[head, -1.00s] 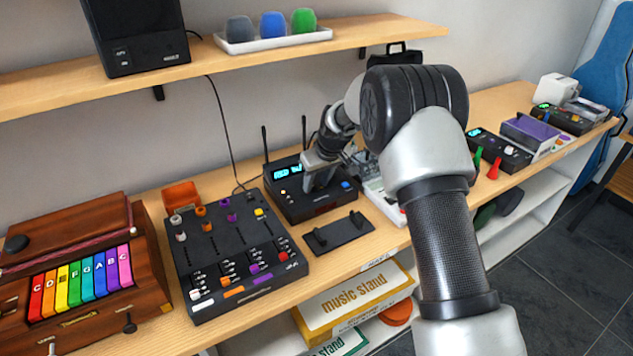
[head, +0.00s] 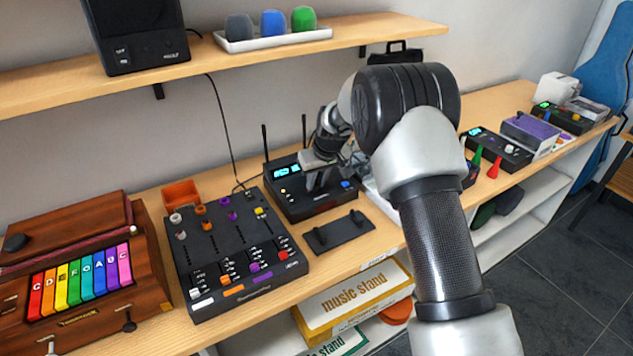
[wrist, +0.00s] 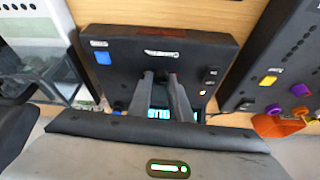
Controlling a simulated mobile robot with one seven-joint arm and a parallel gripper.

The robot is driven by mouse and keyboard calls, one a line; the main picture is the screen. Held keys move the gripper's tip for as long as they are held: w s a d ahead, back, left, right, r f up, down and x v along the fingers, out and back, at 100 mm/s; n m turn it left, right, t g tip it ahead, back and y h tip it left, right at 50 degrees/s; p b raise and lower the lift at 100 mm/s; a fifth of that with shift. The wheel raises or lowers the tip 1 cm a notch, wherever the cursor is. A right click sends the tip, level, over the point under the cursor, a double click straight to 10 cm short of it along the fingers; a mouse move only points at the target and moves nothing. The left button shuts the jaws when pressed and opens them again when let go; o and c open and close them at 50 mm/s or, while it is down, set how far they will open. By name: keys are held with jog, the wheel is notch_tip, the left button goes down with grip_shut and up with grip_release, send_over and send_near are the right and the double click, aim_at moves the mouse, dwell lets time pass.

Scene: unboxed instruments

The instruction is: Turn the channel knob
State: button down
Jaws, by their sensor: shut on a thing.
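The black wireless receiver (head: 290,206), with two antennas and a lit cyan display, stands on the wooden bench. In the wrist view the receiver (wrist: 125,65) fills the upper middle, with a blue button (wrist: 103,57) on one side. My gripper (head: 316,187) is over the receiver's sloped face, between the display and the blue button. In the wrist view both fingers of my gripper (wrist: 162,80) reach down to the face, shut on the channel knob. The knob itself is hidden by the fingers.
A black mixer (head: 230,270) with colored knobs stands left of the receiver. A small black plate (head: 338,232) lies in front of it. An orange box (head: 181,194) is behind the mixer. A shelf (head: 350,42) overhangs the bench at the back.

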jog(key=m, duration=0.2)
jog(key=m+h, duration=0.1)
jog(key=m, duration=0.1)
jog(key=m+h, duration=0.1)
jog(key=shift+s+a+m+t+b, duration=0.1)
jog(key=shift+a+m+t+b, duration=0.25)
jog(key=shift+m+t+b, duration=0.05)
jog(key=m+h, duration=0.2)
jog(key=m, duration=0.2)
jog(key=shift+a+m, duration=0.15)
jog(key=shift+m, duration=0.25)
jog(key=shift+g, duration=0.3)
jog(key=c, duration=1.6)
grip_release()
jog(key=v, duration=1.7)
jog(key=shift+a+r+b, duration=0.15)
jog(key=shift+b, duration=0.2)
